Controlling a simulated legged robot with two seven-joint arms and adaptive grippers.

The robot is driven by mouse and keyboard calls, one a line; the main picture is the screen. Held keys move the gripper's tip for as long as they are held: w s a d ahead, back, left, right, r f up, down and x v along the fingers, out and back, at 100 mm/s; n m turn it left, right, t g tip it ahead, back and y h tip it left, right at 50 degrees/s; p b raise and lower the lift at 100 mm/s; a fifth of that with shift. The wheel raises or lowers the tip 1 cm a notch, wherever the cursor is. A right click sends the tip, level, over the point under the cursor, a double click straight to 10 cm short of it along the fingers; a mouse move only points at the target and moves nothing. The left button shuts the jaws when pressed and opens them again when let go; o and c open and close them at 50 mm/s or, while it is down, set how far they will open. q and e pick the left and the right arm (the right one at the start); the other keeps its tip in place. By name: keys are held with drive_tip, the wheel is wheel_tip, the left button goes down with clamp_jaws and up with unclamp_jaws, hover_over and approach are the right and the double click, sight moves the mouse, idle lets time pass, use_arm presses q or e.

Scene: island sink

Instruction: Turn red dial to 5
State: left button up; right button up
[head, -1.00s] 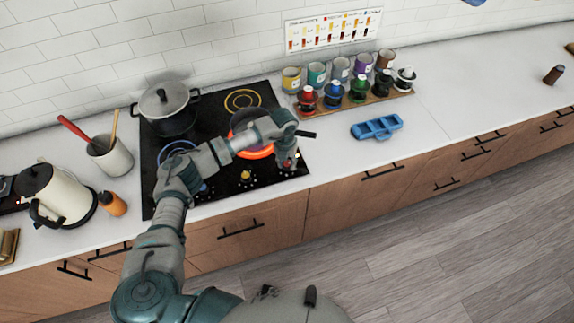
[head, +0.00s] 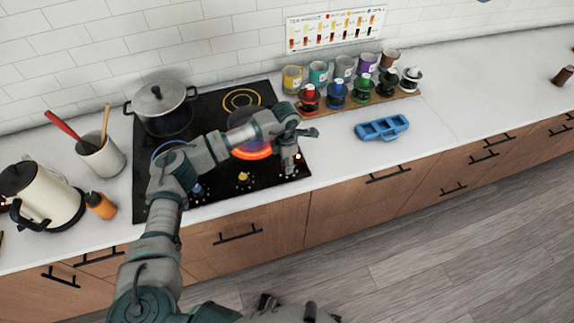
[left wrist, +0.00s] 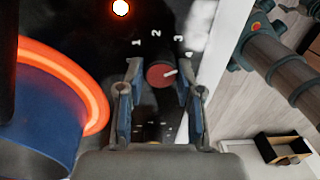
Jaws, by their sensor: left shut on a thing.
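The red dial (left wrist: 159,76) sits on the black cooktop between the fingers of my left gripper (left wrist: 159,92) in the left wrist view. The gripper is shut on the dial from both sides. The dial's white pointer line points right and slightly up, a little past the printed 4. Printed 1, 2 and 3 curve around it; a 5 cannot be made out near the right finger. In the head view my left gripper (head: 289,168) reaches down to the cooktop's front right corner and hides the dial. My right gripper is not in view.
A burner glows orange under a blue pot (left wrist: 38,130), close to the gripper. A yellow knob (head: 243,177) and a blue knob (head: 197,190) lie along the cooktop's front. A lidded pot (head: 161,108) stands at the back left. A blue tray (head: 382,128) lies right of the cooktop.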

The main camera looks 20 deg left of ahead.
use_arm(q)
drive_tip(key=m+b, duration=0.1)
drive_tip(key=m, duration=0.1)
drive_tip(key=m+b, duration=0.1)
drive_tip(key=m, duration=0.1)
drive_tip(key=m+b, duration=0.1)
drive_tip(key=m, duration=0.1)
drive_tip(key=shift+w+r+m, duration=0.15)
drive_tip(key=shift+w+m, duration=0.1)
drive_tip(key=shift+m, duration=0.15)
drive_tip(key=shift+r+m+b, duration=0.1)
drive_tip(key=shift+m+b, duration=0.45)
drive_tip(key=shift+m, duration=0.75)
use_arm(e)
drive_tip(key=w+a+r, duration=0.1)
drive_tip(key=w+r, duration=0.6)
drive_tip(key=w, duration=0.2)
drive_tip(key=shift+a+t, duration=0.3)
use_arm(q)
drive_tip(key=o, duration=1.1)
drive_tip(key=shift+o, duration=0.3)
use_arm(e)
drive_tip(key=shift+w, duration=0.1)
use_arm(q)
drive_tip(key=shift+r, duration=0.15)
wheel_tip(320, 180, up, 11)
drive_tip(key=shift+w+r, duration=0.15)
drive_tip(key=shift+w, duration=0.1)
